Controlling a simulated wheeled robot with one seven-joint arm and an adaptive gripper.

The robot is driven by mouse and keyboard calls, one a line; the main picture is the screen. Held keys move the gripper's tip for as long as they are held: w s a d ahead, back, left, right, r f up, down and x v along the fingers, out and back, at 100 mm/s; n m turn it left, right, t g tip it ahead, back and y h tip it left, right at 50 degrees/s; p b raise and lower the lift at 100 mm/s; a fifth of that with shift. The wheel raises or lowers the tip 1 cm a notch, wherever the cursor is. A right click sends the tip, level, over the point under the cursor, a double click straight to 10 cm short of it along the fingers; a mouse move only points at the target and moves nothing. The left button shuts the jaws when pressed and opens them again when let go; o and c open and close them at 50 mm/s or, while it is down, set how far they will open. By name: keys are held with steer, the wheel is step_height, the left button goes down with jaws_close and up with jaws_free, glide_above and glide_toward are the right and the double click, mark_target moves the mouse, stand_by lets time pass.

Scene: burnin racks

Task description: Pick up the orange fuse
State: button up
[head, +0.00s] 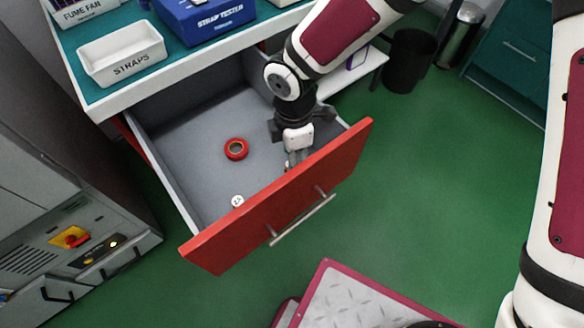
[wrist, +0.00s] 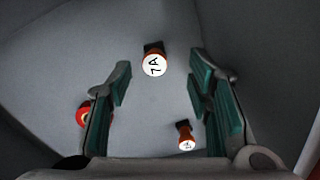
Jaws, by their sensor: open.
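In the wrist view, a fuse with an orange body and a white cap marked "7A" (wrist: 154,65) lies just beyond and between my open fingers. A second, smaller-looking fuse (wrist: 185,135) with an orange-brown body and white end lies lower, near the right finger. My gripper (wrist: 160,85) is open, with nothing held between its teal pads. In the head view, my gripper (head: 298,156) is down inside the open drawer near its red front. A white-capped piece (head: 237,201) shows at the drawer's front left; I cannot tell which fuse it is.
The grey drawer (head: 185,125) has a red front (head: 290,205) with a bar handle. A red ring-shaped roll (head: 236,149) lies in it, left of my gripper. The bench above holds a white STRAPS bin (head: 121,55) and blue strap tester (head: 205,15).

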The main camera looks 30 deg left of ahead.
steer(key=shift+a+f+b, duration=0.2)
steer(key=shift+f+b, duration=0.25)
steer(key=shift+f, duration=1)
steer(key=shift+a+f+b, duration=0.15)
steer(key=shift+f+b, duration=0.25)
steer(key=shift+f, duration=1)
steer(key=c, duration=1.1)
